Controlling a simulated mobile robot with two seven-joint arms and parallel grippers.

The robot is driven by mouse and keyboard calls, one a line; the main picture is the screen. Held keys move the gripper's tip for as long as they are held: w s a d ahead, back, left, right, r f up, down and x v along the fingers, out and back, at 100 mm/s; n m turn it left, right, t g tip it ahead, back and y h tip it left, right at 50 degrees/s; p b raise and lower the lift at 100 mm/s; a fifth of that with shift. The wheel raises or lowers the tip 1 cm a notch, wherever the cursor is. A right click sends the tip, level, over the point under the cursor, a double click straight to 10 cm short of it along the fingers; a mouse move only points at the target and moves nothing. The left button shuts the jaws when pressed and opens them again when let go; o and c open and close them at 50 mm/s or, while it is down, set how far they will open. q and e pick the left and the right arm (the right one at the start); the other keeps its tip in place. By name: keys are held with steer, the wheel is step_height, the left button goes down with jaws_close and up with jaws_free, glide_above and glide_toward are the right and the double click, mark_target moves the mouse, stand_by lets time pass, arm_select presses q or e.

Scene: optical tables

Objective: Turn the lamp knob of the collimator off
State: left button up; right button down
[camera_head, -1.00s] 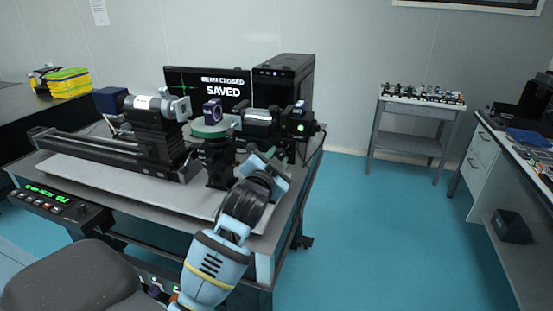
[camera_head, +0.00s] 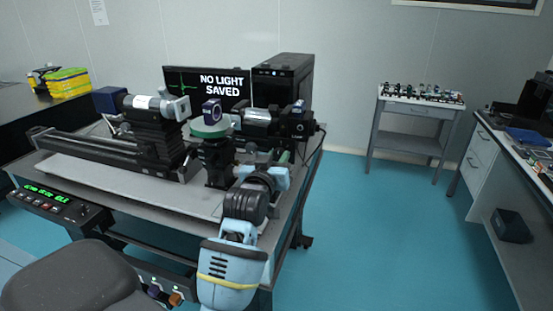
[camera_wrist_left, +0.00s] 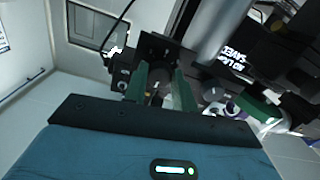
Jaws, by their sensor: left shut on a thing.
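The collimator (camera_head: 258,116) is a silver tube with a black lamp housing (camera_head: 299,125) at the right end of the bench. My left gripper (camera_head: 289,148) is below that housing, mostly hidden behind my own wrist in the head view. In the left wrist view, its two green fingers (camera_wrist_left: 160,78) are shut on a small dark knob (camera_wrist_left: 157,90) beneath a black block. The knob's turn angle is too small and dark to read. No green light shows on the housing. My right gripper is in neither view.
The monitor (camera_head: 225,105) reads "NO LIGHT SAVED". A controller with a green display (camera_head: 57,203) hangs at the table's front.

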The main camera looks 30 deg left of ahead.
arm_select(q)
steer(key=shift+n, duration=0.4)
steer(key=o, duration=1)
